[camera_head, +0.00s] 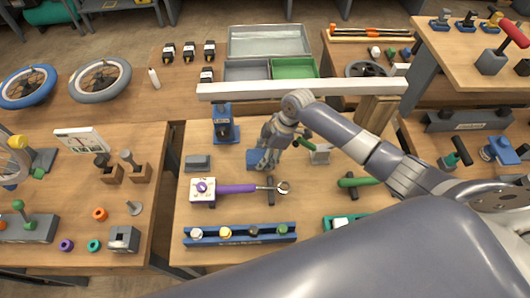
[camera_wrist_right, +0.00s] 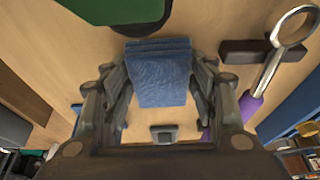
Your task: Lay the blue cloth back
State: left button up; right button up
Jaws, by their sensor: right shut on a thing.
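The blue cloth (camera_wrist_right: 160,80) lies folded in layers between the fingers of my right gripper in the right wrist view. In the head view a blue edge of the cloth (camera_head: 252,159) shows left of the fingers, above the middle wooden table. My right gripper (camera_head: 263,165) points down there and is shut on the cloth. Its fingers cover much of the cloth in the head view. I cannot tell whether the cloth touches the table. My left gripper is not in view.
A purple-handled wrench (camera_head: 240,188) and a blue rack (camera_head: 240,234) lie in front of the gripper. A blue stand (camera_head: 223,122) and a grey block (camera_head: 198,162) are on its left. A long white beam (camera_head: 300,88) crosses behind. A green-handled tool (camera_head: 355,182) lies right.

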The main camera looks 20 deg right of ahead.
jog(key=shift+f, duration=0.2)
jog(key=o, duration=1.3)
jog(key=shift+r, duration=0.15)
jog(key=shift+b+v, duration=0.8)
jog(key=shift+v, duration=5.2)
jog(key=shift+d, duration=0.1)
